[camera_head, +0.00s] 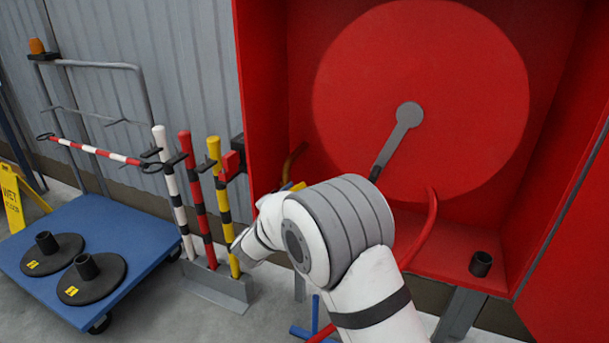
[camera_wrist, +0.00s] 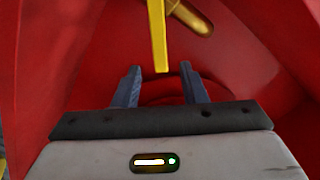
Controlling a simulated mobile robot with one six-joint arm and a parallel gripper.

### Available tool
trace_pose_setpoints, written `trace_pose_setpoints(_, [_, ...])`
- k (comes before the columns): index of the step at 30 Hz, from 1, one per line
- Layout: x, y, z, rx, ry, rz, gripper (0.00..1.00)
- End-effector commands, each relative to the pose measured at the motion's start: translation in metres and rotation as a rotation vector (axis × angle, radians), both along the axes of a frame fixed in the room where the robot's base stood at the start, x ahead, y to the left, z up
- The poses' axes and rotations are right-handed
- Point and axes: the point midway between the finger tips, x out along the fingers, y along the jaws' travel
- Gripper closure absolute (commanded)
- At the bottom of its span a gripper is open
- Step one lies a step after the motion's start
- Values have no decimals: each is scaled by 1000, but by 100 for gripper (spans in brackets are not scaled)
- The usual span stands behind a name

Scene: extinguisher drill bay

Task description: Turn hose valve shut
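The hose valve shows in the wrist view as a flat yellow lever (camera_wrist: 158,36) beside a brass pipe (camera_wrist: 189,16). The lever comes down from the top edge, its lower end between my two fingertips in the picture. My gripper (camera_wrist: 161,72) is open, with two dark blue-grey fingers apart and nothing held. I see no contact with the lever; the depth between them is hard to tell. In the head view the brass pipe (camera_head: 293,160) and a bit of the yellow lever (camera_head: 297,186) show at the cabinet's left side. My arm hides the gripper there.
A red cabinet (camera_head: 268,95) holds a large red hose reel (camera_head: 350,85) with a grey crank arm (camera_head: 402,128). A red hose (camera_head: 424,228) hangs below. Striped posts (camera_head: 200,200) stand left of the cabinet, near my arm. A blue trolley (camera_head: 95,215) is farther left.

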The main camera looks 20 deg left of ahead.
Motion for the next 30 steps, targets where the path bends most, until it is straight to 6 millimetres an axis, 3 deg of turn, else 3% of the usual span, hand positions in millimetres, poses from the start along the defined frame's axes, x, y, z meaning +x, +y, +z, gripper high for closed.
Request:
trace_pose_setpoints(15, [67,-5,-1,2,-6,-7,62])
trace_pose_setpoints(26, [75,-5,0,1,-6,-6,62])
trace_pose_setpoints(30, [75,-5,0,1,-6,-4,72])
